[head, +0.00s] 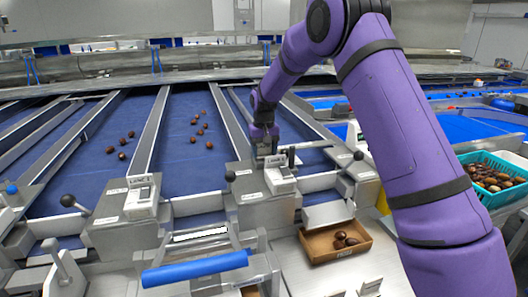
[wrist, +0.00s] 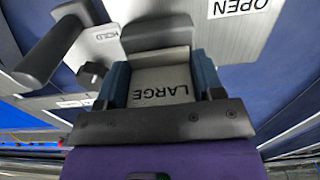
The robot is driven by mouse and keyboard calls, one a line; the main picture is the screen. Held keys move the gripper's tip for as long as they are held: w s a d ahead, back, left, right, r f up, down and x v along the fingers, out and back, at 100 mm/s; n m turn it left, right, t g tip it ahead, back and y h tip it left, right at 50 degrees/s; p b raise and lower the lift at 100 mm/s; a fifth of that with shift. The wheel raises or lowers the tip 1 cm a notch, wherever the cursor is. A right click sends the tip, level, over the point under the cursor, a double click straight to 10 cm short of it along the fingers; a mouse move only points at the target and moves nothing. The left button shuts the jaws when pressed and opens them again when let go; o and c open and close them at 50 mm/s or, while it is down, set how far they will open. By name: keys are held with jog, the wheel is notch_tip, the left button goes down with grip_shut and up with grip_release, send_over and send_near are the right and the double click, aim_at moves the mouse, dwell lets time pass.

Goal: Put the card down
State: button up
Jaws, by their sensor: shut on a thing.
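My gripper (head: 264,145) is low over the metal housing at the end of a blue lane in the head view. In the wrist view, its two blue fingers (wrist: 160,68) are shut on a pale grey card (wrist: 150,80) marked LARGE. A dark block (wrist: 158,34) lies just beyond the card's far edge. I cannot tell whether the card touches the surface under it. In the head view the card cannot be made out clearly at the gripper.
Blue lanes (head: 170,150) carry several dates. A cardboard tray (head: 318,250) holds a few dates. A teal crate (head: 496,205) with many dates stands right. A blue bar (head: 195,268) is in front.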

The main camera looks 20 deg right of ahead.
aim_at(264, 155)
jog(key=shift+f, duration=0.35)
jog(key=o, duration=0.9)
jog(key=shift+r, duration=0.1)
notch_tip(264, 155, up, 12)
jog(key=s+d+r+t, duration=0.2)
jog(key=s+d+r, duration=0.1)
jog(key=s+r, duration=0.85)
jog(key=s+d+r, duration=0.1)
jog(key=s+r, duration=0.1)
jog(key=s, duration=0.4)
jog(key=s+d+r, duration=0.1)
jog(key=s+r, duration=0.1)
jog(key=s, duration=0.4)
jog(key=s+d+f+t, duration=0.1)
jog(key=s+f, duration=0.1)
jog(key=s, duration=0.9)
jog(key=s+d+f+t, duration=0.1)
jog(key=s+f+t, duration=0.1)
jog(key=s, duration=1)
jog(key=shift+s+f, duration=0.3)
jog(key=shift+f, duration=0.05)
